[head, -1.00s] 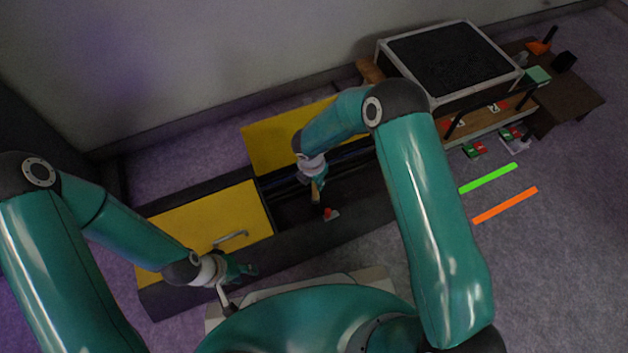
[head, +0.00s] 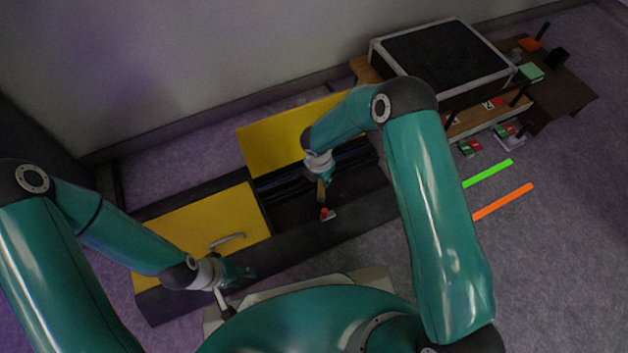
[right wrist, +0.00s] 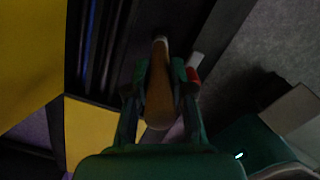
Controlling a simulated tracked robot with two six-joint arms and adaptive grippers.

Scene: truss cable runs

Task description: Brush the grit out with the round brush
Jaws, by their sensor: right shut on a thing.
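My right gripper (head: 322,178) is shut on the wooden handle of the round brush (head: 321,191). In the right wrist view the brown handle (right wrist: 159,95) lies between the two fingers (right wrist: 158,82), with its pale end pointing away. The brush is over the open section of the dark cable trough (head: 292,212), close to a red and white piece (head: 327,214) at the trough's near wall. I cannot tell whether the brush touches the trough floor, and I cannot make out the grit. My left gripper (head: 240,272) is over the trough's near wall, too small to judge its fingers.
A yellow cover (head: 190,225) with a metal handle (head: 228,240) lies on the left section. Another yellow panel (head: 275,140) stands behind the open section. Dark cables (right wrist: 97,50) run along the trough. A bench with a black-topped box (head: 440,58) is at the back right.

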